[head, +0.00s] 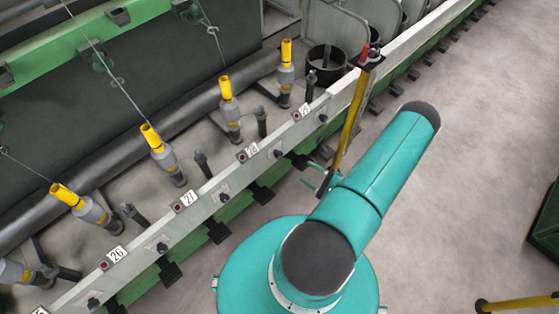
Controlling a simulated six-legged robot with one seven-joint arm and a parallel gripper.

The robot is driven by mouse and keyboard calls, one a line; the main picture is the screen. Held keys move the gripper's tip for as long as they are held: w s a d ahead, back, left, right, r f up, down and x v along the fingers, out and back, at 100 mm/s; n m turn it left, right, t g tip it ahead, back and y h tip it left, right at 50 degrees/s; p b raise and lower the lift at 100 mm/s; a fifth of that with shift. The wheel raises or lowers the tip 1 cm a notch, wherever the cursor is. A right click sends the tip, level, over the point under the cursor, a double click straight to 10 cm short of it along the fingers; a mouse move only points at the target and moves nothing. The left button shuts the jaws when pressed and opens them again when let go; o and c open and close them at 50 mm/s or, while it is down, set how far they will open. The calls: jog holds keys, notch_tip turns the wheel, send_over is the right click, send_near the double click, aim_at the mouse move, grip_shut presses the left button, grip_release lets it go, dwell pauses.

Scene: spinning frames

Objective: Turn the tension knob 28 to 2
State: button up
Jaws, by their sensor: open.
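A white plate reading 28 (252,149) is on the pale rail, with a small red button beside it. A black knob (278,153) sits on the rail's face just right of this plate; its dial setting is too small to read. My gripper (314,175) shows partly beyond my teal arm, with thin fingers open and pointing toward the rail. It is a little right of and below the knob, apart from it and empty. Part of the gripper is hidden by the arm.
Plates 27 (187,199), 26 (116,254) and 29 (304,110) mark similar knobs along the rail. Yellow-topped spindles (229,105) stand behind it. A yellow post (352,115) with a red top rises close to my gripper. Grey floor (460,150) is clear at right.

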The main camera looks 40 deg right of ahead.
aim_at(281, 156)
jog(key=shift+m+h, duration=0.4)
jog(key=w, duration=0.4)
jog(key=w+a, duration=0.1)
jog(key=w, duration=0.3)
jog(key=w+a+f, duration=0.1)
jog(key=w, duration=0.3)
jog(key=shift+w, duration=0.4)
jog(key=shift+a, duration=0.1)
jog(key=c, duration=0.9)
